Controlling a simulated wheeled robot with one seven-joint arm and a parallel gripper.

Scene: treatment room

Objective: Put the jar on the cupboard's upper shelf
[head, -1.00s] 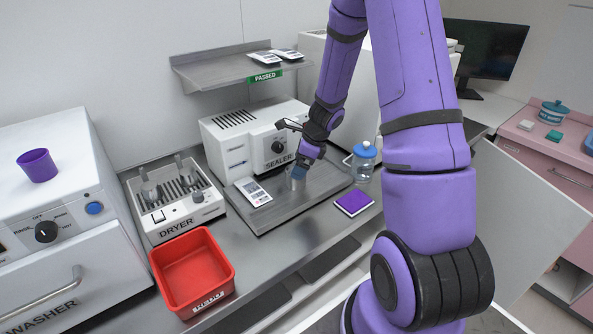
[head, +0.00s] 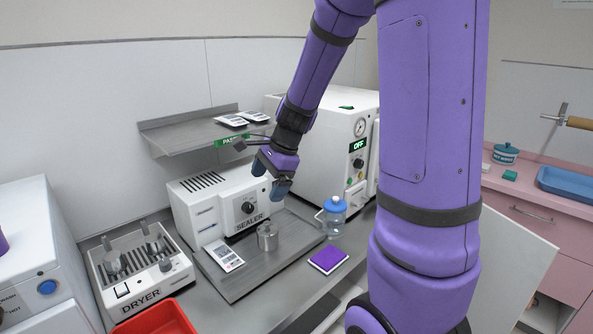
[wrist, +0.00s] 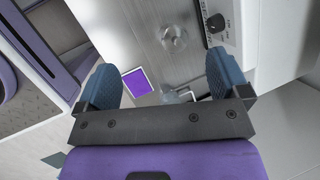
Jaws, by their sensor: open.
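A clear jar with a blue lid and a side handle (head: 334,216) stands upright on the steel counter, right of the sealer's tray. In the wrist view a pale handle-like part (wrist: 178,96) shows between the fingers, mostly hidden. My gripper (head: 270,181) is open and empty, above and left of the jar, over the sealer's tray. Its two blue fingers show apart in the wrist view (wrist: 163,80). A small metal pot (head: 267,237) stands on the tray below it, also in the wrist view (wrist: 175,38). An open lower compartment (head: 540,312) shows under the pink counter; its shelves are not clear.
A purple pad (head: 328,260) lies in front of the jar. The sealer (head: 215,205) and a white machine reading OFF (head: 325,150) stand behind. A wall shelf (head: 180,135) holds packets. A pale panel (head: 515,255) stands right of my arm, before the pink counter (head: 500,205).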

